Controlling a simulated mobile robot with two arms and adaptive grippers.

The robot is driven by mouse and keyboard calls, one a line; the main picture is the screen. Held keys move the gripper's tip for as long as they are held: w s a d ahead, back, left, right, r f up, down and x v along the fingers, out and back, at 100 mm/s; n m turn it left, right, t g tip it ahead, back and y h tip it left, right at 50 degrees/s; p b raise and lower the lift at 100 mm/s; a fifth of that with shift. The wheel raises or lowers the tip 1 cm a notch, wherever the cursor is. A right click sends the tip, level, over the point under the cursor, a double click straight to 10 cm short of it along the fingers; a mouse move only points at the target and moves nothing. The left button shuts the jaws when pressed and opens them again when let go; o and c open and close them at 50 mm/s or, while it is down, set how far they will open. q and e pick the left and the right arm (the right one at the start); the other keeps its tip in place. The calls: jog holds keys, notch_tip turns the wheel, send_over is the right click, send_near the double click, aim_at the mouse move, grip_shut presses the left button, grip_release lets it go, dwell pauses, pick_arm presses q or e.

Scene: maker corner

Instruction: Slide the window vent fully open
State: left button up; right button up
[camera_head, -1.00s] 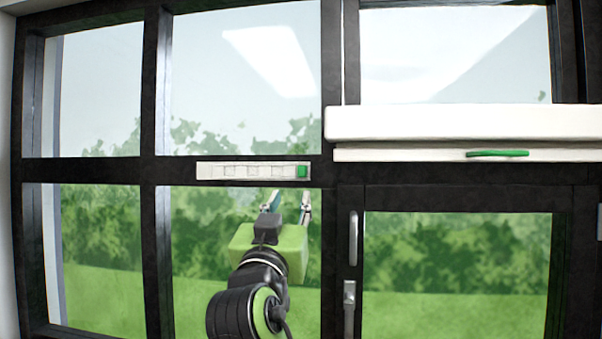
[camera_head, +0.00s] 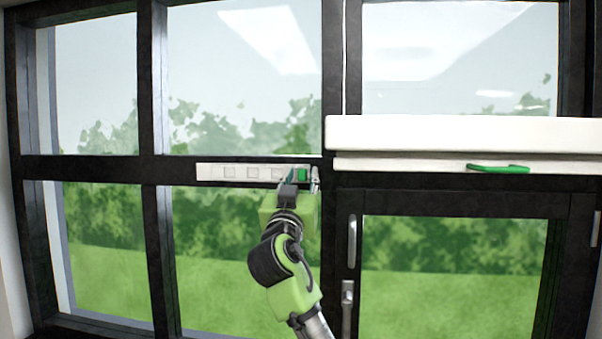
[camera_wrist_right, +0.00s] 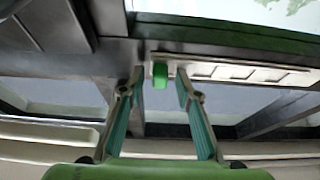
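The window vent (camera_head: 212,171) is a white strip with square slots on the dark middle bar of the window. Its green slider tab (camera_head: 302,174) stands at the strip's right end. The strip also shows in the right wrist view (camera_wrist_right: 225,73), with the green tab (camera_wrist_right: 160,76) near the middle. My right gripper (camera_head: 300,181) is raised to the tab from below. In the wrist view its fingers (camera_wrist_right: 160,86) are spread, one on each side of the tab, with gaps between. My left gripper is not in view.
A white blind housing (camera_head: 450,133) with a green handle (camera_head: 498,169) juts out to the right of the vent. A window sash with a metal handle (camera_head: 347,292) is below it. The dark vertical window bar (camera_head: 155,240) stands to the left.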

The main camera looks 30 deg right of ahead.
grip_shut()
jog(key=w+a+b, duration=0.1)
jog(key=a+b, duration=0.1)
jog(key=shift+w+a+r, duration=0.1)
jog(key=shift+w+a, duration=0.2)
jog(key=shift+w, duration=0.05)
jog(key=shift+c, duration=2.2)
grip_release()
jog(key=o, duration=0.4)
jog(key=shift+o, duration=0.2)
jog(key=shift+w+a, duration=0.2)
jog(key=shift+a, duration=0.05)
